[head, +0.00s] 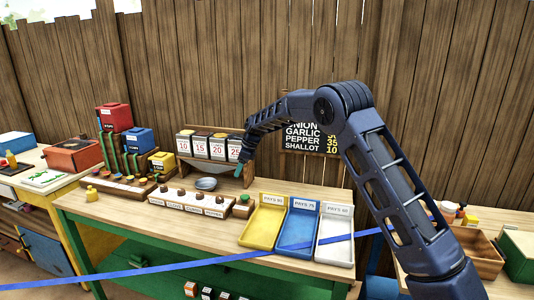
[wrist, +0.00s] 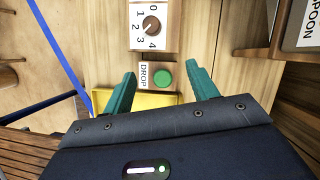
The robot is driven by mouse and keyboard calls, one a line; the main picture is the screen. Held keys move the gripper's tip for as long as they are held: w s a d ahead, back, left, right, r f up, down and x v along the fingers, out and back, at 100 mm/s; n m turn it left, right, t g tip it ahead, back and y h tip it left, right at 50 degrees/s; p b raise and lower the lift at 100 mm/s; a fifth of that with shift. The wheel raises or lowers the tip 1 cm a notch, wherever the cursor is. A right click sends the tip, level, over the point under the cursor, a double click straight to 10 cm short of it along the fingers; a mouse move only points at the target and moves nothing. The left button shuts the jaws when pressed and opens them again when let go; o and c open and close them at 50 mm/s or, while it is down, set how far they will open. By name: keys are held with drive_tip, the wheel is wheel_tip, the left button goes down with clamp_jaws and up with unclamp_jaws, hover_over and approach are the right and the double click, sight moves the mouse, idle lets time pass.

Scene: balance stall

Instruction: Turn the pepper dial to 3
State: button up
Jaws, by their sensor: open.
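The dial row (head: 183,207) is a long wooden block with several dark knobs and small labels on the stall table. The rightmost label seems to read PEPPER, but it is small. In the wrist view a brown knob (wrist: 151,25) sits on a white face numbered 0 to 4. Its pale mark points to the lower left, around 2 to 3; I cannot tell exactly. My gripper (wrist: 160,76) is open and empty, its teal fingers apart either side of the green drop button and short of the knob. In the head view my arm's end is above the row's right end.
The green drop button (wrist: 164,78) is beside the knob; it also shows in the head view (head: 244,197). Yellow (head: 262,225), blue (head: 296,232) and white (head: 335,252) trays lie to the right. A metal bowl (head: 206,184) and labelled hoppers (head: 208,146) stand behind the row.

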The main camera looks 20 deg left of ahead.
drive_tip(key=w+d+r+n+t, duration=0.1)
drive_tip(key=w+d+r+n, duration=0.1)
drive_tip(key=d+r, duration=0.6)
drive_tip(key=d, duration=0.4)
drive_tip(key=shift+w, duration=0.3)
drive_tip(key=s+d+r+n+t, duration=0.1)
drive_tip(key=s+d+r+n, duration=0.3)
drive_tip(key=d, duration=0.8)
drive_tip(key=s+d+r+t+h, duration=0.15)
drive_tip(key=d+r, duration=0.35)
drive_tip(key=d, duration=0.7)
drive_tip(key=s+d+r+n, duration=0.2)
drive_tip(key=s+d+r, duration=0.25)
drive_tip(key=d, duration=0.75)
drive_tip(key=s+d+f+n+t+h, duration=0.1)
drive_tip(key=s+d+f+n, duration=0.2)
drive_tip(key=s+d, duration=0.8)
drive_tip(key=s+d+f+n+t+h, duration=0.1)
drive_tip(key=s+d+f+n+h, duration=0.1)
drive_tip(key=s+d, duration=0.9)
drive_tip(key=s+f+n, duration=0.1)
drive_tip(key=s+n, duration=0.1)
drive_tip(key=s, duration=0.1)
drive_tip(key=shift+s+t, duration=0.1)
drive_tip(key=shift+t, duration=0.15)
